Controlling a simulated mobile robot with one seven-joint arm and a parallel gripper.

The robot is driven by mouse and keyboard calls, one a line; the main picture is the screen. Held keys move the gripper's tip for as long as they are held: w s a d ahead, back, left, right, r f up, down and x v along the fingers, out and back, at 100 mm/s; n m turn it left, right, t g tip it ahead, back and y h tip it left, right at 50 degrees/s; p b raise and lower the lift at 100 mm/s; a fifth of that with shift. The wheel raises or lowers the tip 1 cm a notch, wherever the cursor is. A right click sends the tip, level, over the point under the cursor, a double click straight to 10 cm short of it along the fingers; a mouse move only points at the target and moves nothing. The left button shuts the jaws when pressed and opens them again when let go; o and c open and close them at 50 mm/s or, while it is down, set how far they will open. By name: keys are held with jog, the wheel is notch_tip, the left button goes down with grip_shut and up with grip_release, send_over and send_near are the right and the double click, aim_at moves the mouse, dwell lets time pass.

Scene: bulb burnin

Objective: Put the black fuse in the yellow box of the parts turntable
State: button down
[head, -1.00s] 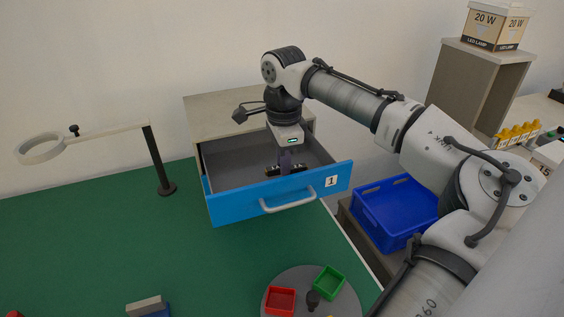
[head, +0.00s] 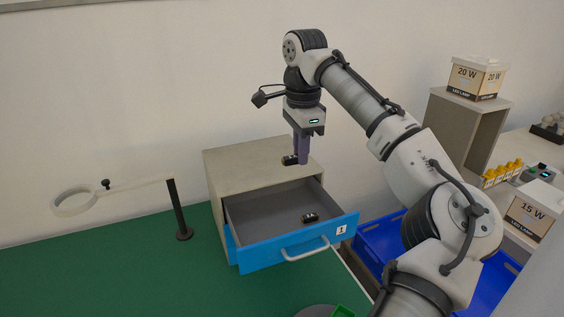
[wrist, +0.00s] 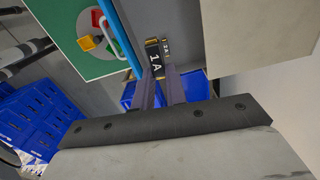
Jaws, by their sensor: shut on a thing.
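My gripper (head: 303,160) is shut on a black fuse (head: 289,160), above the open drawer. In the wrist view the held fuse (wrist: 155,57) has gold-coloured ends and a white "1 A" marking, and sits between the fingertips (wrist: 158,77). A second dark fuse (head: 310,218) lies on the drawer floor; it shows partly behind the held one in the wrist view. The parts turntable (head: 316,312) is cut off at the bottom of the head view, with a green box (head: 343,312) on it.
The grey drawer with blue front (head: 295,245) stands open from its cabinet (head: 235,165). A magnifier stand (head: 180,215) is on the green table (head: 120,265) at left. A blue crate (head: 375,235) is at right. Shelf and lamp boxes stand farther right.

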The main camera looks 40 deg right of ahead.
jog(key=shift+s+f+b, duration=0.1)
jog(key=shift+f+b, duration=0.1)
jog(key=shift+b, duration=0.4)
notch_tip(320, 180, down, 8)
jog(key=b, duration=0.8)
jog(key=shift+f, duration=0.15)
